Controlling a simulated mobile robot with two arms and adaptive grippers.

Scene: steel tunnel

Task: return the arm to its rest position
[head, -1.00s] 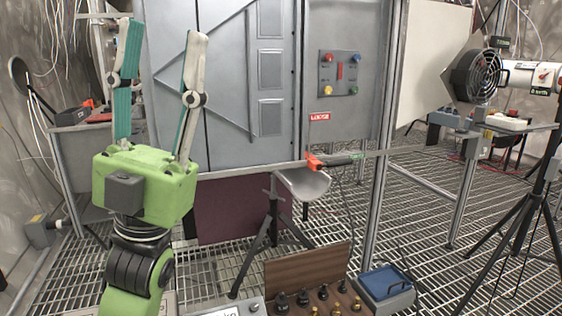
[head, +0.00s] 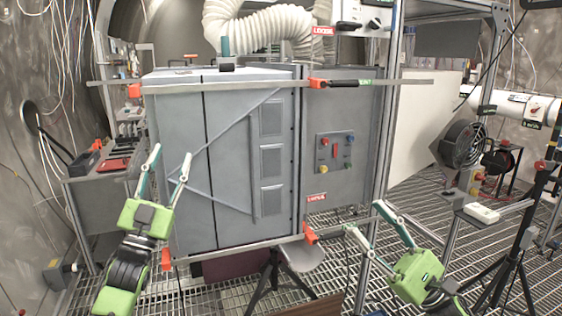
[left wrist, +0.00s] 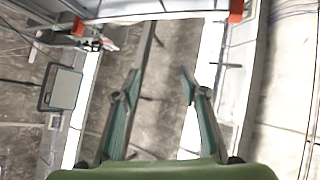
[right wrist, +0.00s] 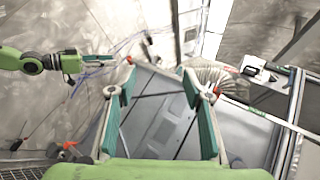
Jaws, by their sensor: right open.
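My left gripper (head: 171,153) is at the left of the head view, fingers spread upward in front of the grey cabinet's left part. It is open and empty. The left wrist view shows its two fingers (left wrist: 159,74) apart with nothing between them. My right gripper (head: 363,217) is at the lower right of the head view, fingers pointing up and left, below the control panel. It is open and empty. In the right wrist view its fingers (right wrist: 155,75) are apart, with the cabinet beyond them. Whether either gripper touches the cabinet is hard to tell.
The grey cabinet (head: 232,130) fills the middle, with metal rails and orange clamps (head: 310,234) across it. A button panel (head: 335,152) is on its right side. A fan (head: 460,145) and a tripod (head: 510,255) stand at right. A side table (head: 90,200) stands at left.

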